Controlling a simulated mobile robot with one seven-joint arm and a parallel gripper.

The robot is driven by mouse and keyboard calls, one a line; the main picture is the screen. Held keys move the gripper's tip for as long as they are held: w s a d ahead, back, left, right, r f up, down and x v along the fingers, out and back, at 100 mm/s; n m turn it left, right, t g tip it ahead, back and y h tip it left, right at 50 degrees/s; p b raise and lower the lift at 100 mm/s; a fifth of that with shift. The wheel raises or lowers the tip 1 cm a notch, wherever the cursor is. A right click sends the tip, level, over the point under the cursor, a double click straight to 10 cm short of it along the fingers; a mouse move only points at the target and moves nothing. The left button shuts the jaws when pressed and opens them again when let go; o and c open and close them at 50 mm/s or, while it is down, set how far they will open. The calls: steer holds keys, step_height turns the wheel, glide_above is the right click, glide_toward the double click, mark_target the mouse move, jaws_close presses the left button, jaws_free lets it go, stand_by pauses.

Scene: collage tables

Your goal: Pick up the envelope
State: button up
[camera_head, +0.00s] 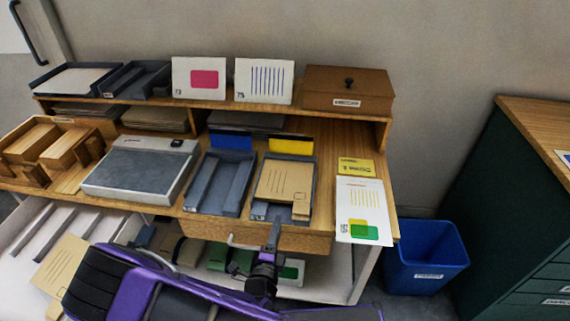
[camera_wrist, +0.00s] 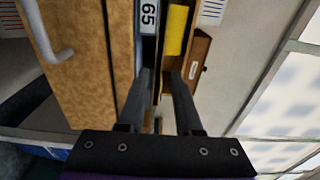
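A tan envelope (camera_head: 285,180) with printed lines lies in the dark tray (camera_head: 262,213) that has a yellow back marker (camera_head: 291,145). A white envelope (camera_head: 362,210) with yellow lines and yellow and green patches lies on the desk to its right. Another tan envelope (camera_head: 60,262) lies at the lower left, partly hidden by my arm. My gripper (camera_head: 274,228) is near the front edge of the tray with the yellow marker. In the wrist view, my gripper (camera_wrist: 158,75) has its two fingers apart, with no object clearly visible between them.
An empty dark tray (camera_head: 218,182) with a blue marker stands left of the yellow one. A grey scale (camera_head: 140,165) stands further left. The shelf above holds cards and a brown box (camera_head: 346,88). The desk's drawer handle (camera_wrist: 62,55) is near. A blue bin (camera_head: 425,258) stands right.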

mark_target(282, 198)
steer(key=x, duration=1)
steer(key=shift+w+a, duration=0.15)
steer(key=shift+w, duration=0.2)
jaws_close()
